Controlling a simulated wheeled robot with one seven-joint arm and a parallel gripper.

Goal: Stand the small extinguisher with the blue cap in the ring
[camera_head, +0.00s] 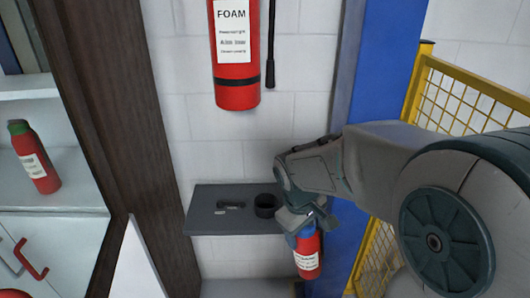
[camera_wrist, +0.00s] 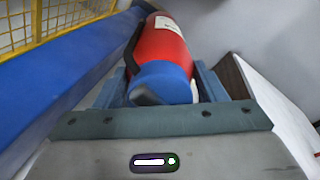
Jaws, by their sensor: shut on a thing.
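The small extinguisher (camera_head: 308,262) is red with a pale label and a blue cap. My gripper (camera_head: 303,222) is shut on it near the blue cap, and it hangs nearly upright with the cap up. In the wrist view the extinguisher (camera_wrist: 162,50) and its blue cap (camera_wrist: 163,82) lie between the fingers. The ring (camera_head: 266,205) is a dark round holder on the right part of a grey wall shelf (camera_head: 228,222). The held extinguisher is to the right of the ring and lower in the head view, apart from it.
A small dark item (camera_head: 230,205) lies on the shelf left of the ring. A large foam extinguisher (camera_head: 237,85) hangs above. A red extinguisher with a green cap (camera_head: 35,158) stands in the left cabinet. A blue post (camera_head: 383,90) and yellow fence (camera_head: 465,95) are at right.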

